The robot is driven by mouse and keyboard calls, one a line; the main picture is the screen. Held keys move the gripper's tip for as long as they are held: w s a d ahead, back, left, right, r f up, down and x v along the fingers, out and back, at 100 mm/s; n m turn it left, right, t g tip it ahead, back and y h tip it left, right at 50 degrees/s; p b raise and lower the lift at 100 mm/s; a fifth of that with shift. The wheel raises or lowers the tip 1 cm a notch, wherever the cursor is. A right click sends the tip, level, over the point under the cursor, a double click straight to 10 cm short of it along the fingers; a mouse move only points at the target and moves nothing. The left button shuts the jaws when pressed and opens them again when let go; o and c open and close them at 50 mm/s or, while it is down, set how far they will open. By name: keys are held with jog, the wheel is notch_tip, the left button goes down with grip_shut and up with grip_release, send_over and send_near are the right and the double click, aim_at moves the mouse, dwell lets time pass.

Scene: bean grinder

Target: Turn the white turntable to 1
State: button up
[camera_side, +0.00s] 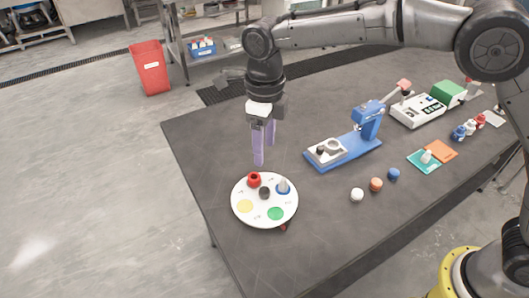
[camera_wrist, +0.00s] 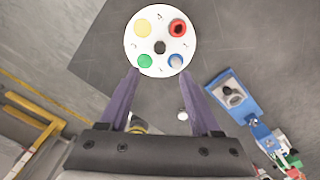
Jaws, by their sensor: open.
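The white turntable (camera_side: 262,217) is a round disc near the left front corner of the dark table. It carries a red ring-shaped piece (camera_side: 254,179), a blue-grey cone-like piece (camera_side: 283,187), a yellow spot (camera_side: 245,206), a green spot (camera_side: 275,213) and a dark centre knob (camera_side: 264,193). Small marks between the spots are too small to read. In the wrist view the turntable (camera_wrist: 160,62) lies ahead of the fingertips. My gripper (camera_side: 264,163) is open and empty, with purple fingers pointing down, above and behind the turntable. It also shows in the wrist view (camera_wrist: 160,80).
A blue stand (camera_side: 345,148) with a grey cup holder is right of the turntable. White, orange and blue balls (camera_side: 376,184) lie in front of it. A white scale-like device (camera_side: 418,110) and teal and orange mats (camera_side: 440,150) are farther right.

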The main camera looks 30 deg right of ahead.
jog(key=shift+c, duration=1.1)
jog(key=shift+s+a+n, duration=0.1)
jog(key=shift+n, duration=0.9)
jog(key=shift+c, duration=0.2)
jog(key=n+g+y, duration=0.2)
jog(key=n+y, duration=0.7)
jog(key=n, duration=0.2)
send_near(265, 189)
jog(key=x, duration=0.8)
jog(key=shift+s+a+f, duration=0.1)
jog(key=shift+a+f, duration=0.15)
